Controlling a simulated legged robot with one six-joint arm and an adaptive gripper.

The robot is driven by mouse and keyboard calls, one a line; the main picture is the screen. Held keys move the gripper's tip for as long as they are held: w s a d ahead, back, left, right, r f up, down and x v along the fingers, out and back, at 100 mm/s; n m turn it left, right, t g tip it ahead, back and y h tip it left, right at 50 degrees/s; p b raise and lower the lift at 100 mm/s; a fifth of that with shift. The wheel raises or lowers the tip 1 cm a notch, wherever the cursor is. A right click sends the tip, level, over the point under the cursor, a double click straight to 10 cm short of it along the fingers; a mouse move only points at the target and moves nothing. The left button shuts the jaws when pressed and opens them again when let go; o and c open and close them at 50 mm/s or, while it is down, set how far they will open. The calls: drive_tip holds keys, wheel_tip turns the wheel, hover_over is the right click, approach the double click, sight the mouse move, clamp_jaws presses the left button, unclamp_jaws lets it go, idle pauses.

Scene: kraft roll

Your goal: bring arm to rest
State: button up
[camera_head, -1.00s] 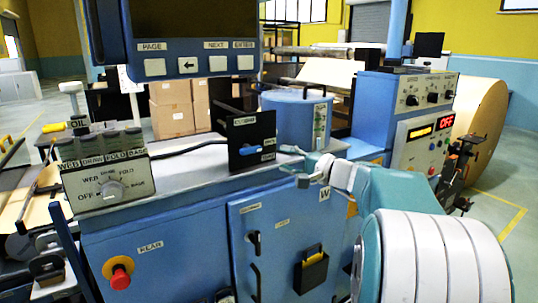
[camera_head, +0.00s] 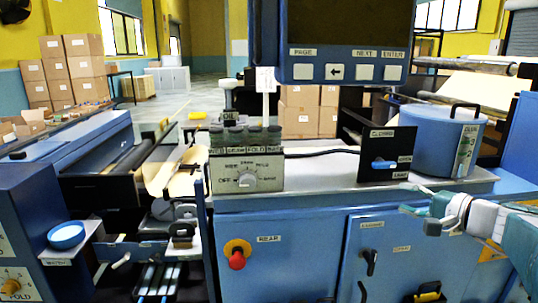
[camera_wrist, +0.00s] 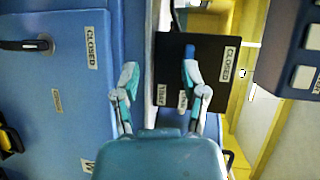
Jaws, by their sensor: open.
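My gripper (camera_head: 422,212) is at the right of the head view, in front of the blue machine cabinet and below the black lever panel (camera_head: 404,140). The wrist view also shows my gripper (camera_wrist: 160,82), with its two pale teal fingers spread apart and nothing between them. The black panel shows in the wrist view too (camera_wrist: 212,62), beyond the fingers, with a blue lever (camera_wrist: 189,52) behind the right fingertip. I cannot tell whether that finger touches it. My arm (camera_head: 515,232) reaches in from the right edge.
A grey dial box (camera_head: 246,172) and a blue glue pot (camera_head: 440,142) stand on the cabinet top. A screen with buttons (camera_head: 345,72) hangs above. A red knob (camera_head: 237,259) juts from the cabinet front. A blue dish (camera_head: 66,235) sits on a shelf at left.

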drive_tip(key=s+a+f+n+g+h, duration=0.1)
drive_tip(key=s+a+f+n+g, duration=0.3)
drive_tip(key=a, duration=0.4)
drive_tip(key=s+a+f+n+g+h, duration=0.1)
drive_tip(key=s+a+f+g, duration=0.2)
drive_tip(key=s+a, duration=0.4)
drive_tip(key=s+a+f+n+h, duration=0.1)
drive_tip(key=s+f+n+h, duration=0.2)
drive_tip(key=s, duration=0.2)
drive_tip(key=s+a+f+n+g+h, duration=0.1)
drive_tip(key=s+f+n+h, duration=0.2)
drive_tip(key=s, duration=0.3)
drive_tip(key=shift+s+a+f+n, duration=0.15)
drive_tip(key=shift+s+f+n, duration=0.15)
drive_tip(key=shift+f, duration=0.35)
